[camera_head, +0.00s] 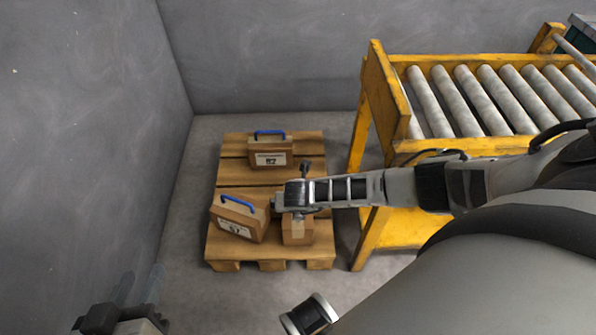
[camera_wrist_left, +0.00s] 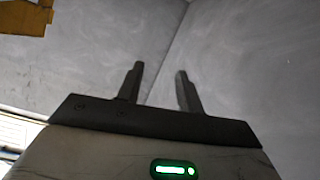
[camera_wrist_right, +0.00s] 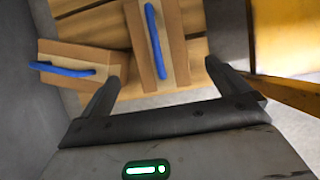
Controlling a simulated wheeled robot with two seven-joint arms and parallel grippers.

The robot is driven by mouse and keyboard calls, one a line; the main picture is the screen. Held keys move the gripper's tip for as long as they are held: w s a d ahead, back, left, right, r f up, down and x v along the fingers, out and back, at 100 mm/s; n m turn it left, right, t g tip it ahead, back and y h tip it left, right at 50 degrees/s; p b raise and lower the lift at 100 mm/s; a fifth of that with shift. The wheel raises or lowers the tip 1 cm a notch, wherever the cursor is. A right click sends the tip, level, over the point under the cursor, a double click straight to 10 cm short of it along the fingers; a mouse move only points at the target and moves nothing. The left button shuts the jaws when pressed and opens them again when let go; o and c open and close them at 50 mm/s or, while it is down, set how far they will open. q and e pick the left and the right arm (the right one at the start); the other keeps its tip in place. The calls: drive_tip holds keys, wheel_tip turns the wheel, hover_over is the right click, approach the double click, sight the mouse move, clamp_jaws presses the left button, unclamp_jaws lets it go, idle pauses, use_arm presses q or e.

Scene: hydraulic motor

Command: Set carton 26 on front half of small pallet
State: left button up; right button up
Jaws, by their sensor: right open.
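The small pallet (camera_head: 228,178) stands on the floor and bears three cartons. One carton (camera_head: 297,230) is at its front right, directly under my right gripper (camera_head: 292,198); its label does not show, so I cannot confirm it is 26. In the right wrist view this carton, with an upright blue handle (camera_wrist_right: 156,40), appears between the spread, open fingers. A turned carton (camera_head: 236,220) with a hard-to-read label is at the front left, also in the right wrist view (camera_wrist_right: 75,65). A carton (camera_head: 268,152) apparently marked B2 is at the back. My left gripper (camera_wrist_left: 160,75) is open and empty.
A yellow roller conveyor (camera_head: 385,95) stands right of the pallet, with a leg close to it. Grey walls (camera_head: 270,60) close the back and left. Free floor (camera_head: 180,250) lies left of the pallet.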

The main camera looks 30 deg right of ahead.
use_arm(q)
drive_tip(key=shift+a+f+g+p, duration=0.2)
drive_tip(key=shift+f+g+p, duration=0.1)
drive_tip(key=shift+f, duration=0.2)
use_arm(e)
drive_tip(key=v, duration=0.2)
drive_tip(key=shift+s+a+r, duration=0.1)
drive_tip(key=shift+s+r, duration=0.05)
drive_tip(key=shift+r, duration=0.15)
